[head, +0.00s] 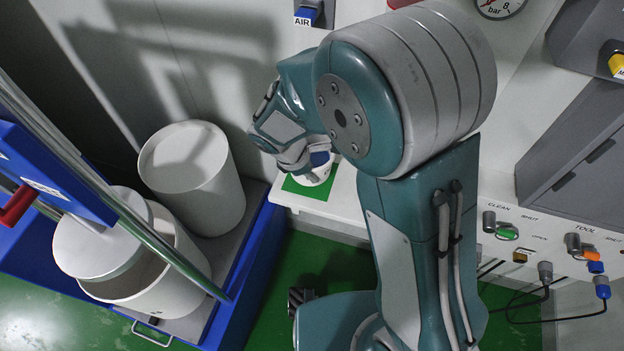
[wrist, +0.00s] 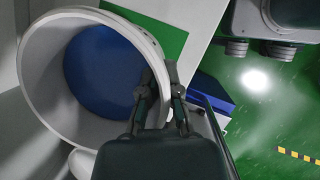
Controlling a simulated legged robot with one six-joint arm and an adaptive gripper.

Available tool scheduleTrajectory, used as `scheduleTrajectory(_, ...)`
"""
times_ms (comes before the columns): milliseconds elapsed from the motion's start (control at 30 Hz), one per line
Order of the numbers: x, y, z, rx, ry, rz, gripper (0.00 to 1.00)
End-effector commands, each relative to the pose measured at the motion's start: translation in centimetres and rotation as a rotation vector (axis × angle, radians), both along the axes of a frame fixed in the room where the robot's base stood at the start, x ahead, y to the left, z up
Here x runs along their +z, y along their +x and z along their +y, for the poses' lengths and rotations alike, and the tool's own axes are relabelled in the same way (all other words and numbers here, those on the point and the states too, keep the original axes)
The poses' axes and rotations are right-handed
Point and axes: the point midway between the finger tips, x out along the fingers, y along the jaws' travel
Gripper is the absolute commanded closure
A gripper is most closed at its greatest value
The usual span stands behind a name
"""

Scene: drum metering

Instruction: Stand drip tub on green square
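The drip tub (wrist: 45,75) is a round white tub with a blue floor or content, seen from above at the left of the wrist view. In the head view only a small part of it (head: 318,175) shows below my gripper (head: 305,163). My gripper (wrist: 162,78) has one finger inside the tub's rim and one outside, closed on the wall. The green square (head: 300,189) lies on a white ledge, and part of it (wrist: 160,38) shows beside the tub. The tub is over the square; I cannot tell whether its base touches it.
A white drum (head: 195,185) and an open white drum with a raised lid (head: 100,245) stand in a blue tray (head: 262,255) at left. The white ledge (head: 345,200) ends at a front edge. Valves labelled CLEAN and TOOL (head: 573,243) sit at right.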

Motion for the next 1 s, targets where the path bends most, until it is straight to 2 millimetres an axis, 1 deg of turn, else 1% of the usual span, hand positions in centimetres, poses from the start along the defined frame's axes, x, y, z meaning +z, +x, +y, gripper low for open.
scheduleTrajectory(100,-1.8,0.1,0.0,0.000,-0.003,0.004,1.00)
scheduleTrajectory(200,-3.1,0.1,0.0,0.000,-0.002,0.003,1.00)
scheduleTrajectory(533,-3.4,0.1,0.0,0.000,-0.001,0.001,1.00)
scheduleTrajectory(567,-3.4,0.1,0.0,0.000,-0.001,0.001,0.87)
scheduleTrajectory(600,-3.4,0.1,0.0,0.000,-0.001,0.001,0.69)
scheduleTrajectory(633,-3.4,0.1,0.0,0.000,-0.001,0.001,0.57)
scheduleTrajectory(1000,-3.3,0.1,0.1,0.000,-0.001,0.000,0.57)
